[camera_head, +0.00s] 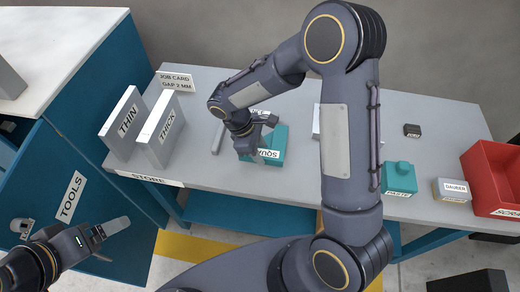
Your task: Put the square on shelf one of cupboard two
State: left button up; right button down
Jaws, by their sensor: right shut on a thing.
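The square (277,146) is a teal piece with a white label reading "SQUA", partly covered, on or just above the grey bench. My right gripper (256,138) reaches it from the left and is shut on it; the wrist hides part of the piece. No cupboard marked two and no shelf one can be made out.
Panels marked THIN (124,124) and THICK (160,130) stand upright at the bench's left, before a job card (175,81). A teal paste pot (399,178), a dauber box (452,190), a small black block (412,130) and a red bin (490,170) stand right of my right arm.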

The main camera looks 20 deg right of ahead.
jog(key=c, duration=0.9)
grip_release()
jog(key=shift+f, duration=0.1)
